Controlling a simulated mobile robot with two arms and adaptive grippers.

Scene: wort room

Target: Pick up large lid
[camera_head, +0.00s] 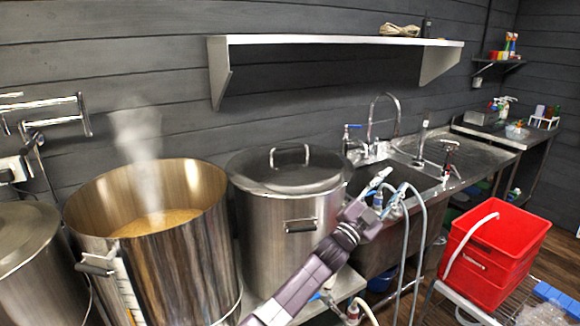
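A large round metal lid (270,176) with a raised loop handle (290,152) lies flat on the middle steel pot (275,225). My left gripper (362,217) is at the end of my grey-purple arm, which rises from the bottom middle of the head view. It shows to the right of the pot, in front of the sink, and appears lower than the lid handle and apart from it. My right gripper is not in view.
An open steaming kettle (170,270) stands left of the middle pot, and another pot (35,270) stands at the far left. Hoses (420,235) hang by the sink (385,245). Red crates (490,260) stand at right. A wall shelf (335,40) hangs above the lid.

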